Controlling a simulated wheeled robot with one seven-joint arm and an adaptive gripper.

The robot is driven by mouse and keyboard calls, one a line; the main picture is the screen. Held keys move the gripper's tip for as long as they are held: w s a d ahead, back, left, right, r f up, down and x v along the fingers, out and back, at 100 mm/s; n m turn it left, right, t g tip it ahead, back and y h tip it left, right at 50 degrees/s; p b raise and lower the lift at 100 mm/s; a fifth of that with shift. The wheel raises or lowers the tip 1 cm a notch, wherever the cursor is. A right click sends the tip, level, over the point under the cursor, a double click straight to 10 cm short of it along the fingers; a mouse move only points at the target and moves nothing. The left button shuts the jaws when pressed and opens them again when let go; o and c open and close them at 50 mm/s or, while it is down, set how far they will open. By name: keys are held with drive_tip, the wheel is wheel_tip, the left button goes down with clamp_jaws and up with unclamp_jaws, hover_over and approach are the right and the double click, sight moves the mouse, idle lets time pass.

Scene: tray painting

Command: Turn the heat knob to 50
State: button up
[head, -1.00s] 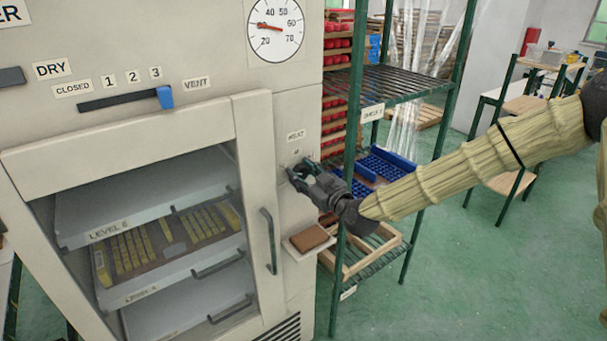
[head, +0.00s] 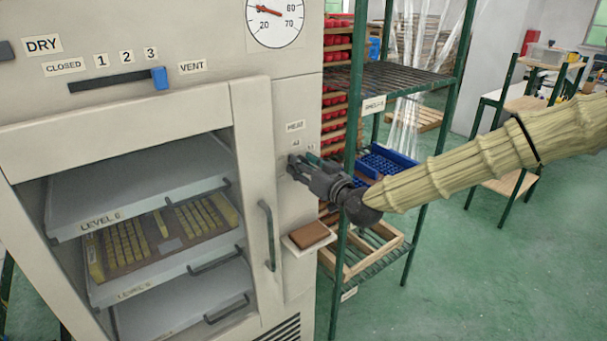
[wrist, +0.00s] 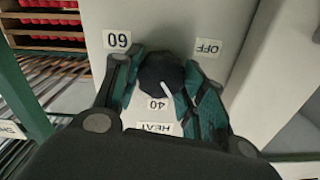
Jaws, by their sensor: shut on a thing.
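The heat knob (wrist: 158,72) is dark and round with a white pointer line. In the wrist view, the pointer lies toward the upside-down 40 label (wrist: 157,104), slightly to its right. My gripper (wrist: 163,82) has its green-padded fingers on both sides of the knob, shut on it. In the head view, my gripper (head: 294,166) is at the dryer's right-hand panel, below the HEAT label (head: 295,126), and hides the knob.
The dial gauge (head: 275,25) is cut off at the top. The vent slider (head: 160,78) sits at the right end of its slot. A small ledge with a brown block (head: 309,235) is below my gripper. A green-framed shelf (head: 346,200) stands close on the right.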

drive_tip(key=shift+w+d+f+m+b, duration=0.1)
drive_tip(key=shift+m+b, duration=3.2)
drive_tip(key=shift+m, duration=1.3)
drive_tip(key=shift+w+d+f+m+b, duration=0.1)
drive_tip(key=shift+m+b, duration=3.2)
drive_tip(key=shift+m, duration=1.3)
drive_tip(key=shift+r, duration=0.1)
drive_tip(key=o, duration=1)
drive_tip(key=shift+o, duration=0.2)
drive_tip(key=shift+a, duration=0.1)
drive_tip(key=shift+s, duration=0.15)
